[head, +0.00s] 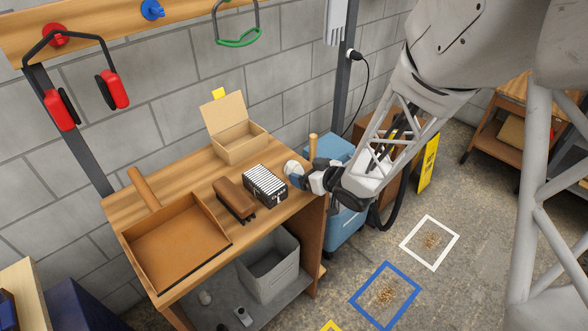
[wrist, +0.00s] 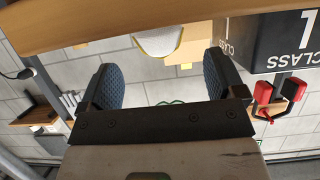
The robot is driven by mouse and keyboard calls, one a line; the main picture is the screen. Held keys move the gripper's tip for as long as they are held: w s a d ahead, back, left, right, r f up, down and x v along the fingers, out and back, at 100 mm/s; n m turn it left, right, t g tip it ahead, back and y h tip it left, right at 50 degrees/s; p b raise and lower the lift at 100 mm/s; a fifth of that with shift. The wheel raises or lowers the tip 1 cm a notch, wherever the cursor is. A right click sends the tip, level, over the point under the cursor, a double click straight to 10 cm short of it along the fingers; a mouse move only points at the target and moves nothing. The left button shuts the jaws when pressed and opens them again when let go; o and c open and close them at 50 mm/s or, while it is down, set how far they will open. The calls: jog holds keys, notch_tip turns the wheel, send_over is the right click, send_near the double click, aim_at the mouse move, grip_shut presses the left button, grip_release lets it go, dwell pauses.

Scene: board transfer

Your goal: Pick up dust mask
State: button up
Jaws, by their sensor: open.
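The dust mask (head: 291,168) is a small whitish cup near the right end of the wooden workbench, partly hidden by my gripper. In the wrist view a white shape with a yellow rim, which looks like the dust mask (wrist: 158,42), shows beyond and between my fingers, cut off by the wooden edge. My gripper (head: 299,175) is right beside the mask in the head view. In the wrist view my gripper (wrist: 162,66) has its two dark blue padded fingers spread wide, with nothing held between them. I cannot tell whether a finger touches the mask.
A black-and-white box (head: 265,186) stands just left of the mask, with a brown brush-like block (head: 234,198) beyond it. An open cardboard box (head: 241,143) is behind. A brown tray (head: 127,241) fills the bench's left. A blue bin (head: 345,232) stands right of the bench.

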aim_at(299, 168)
jog(key=shift+w+a, duration=0.1)
jog(key=shift+x, duration=2.45)
jog(key=c, duration=1)
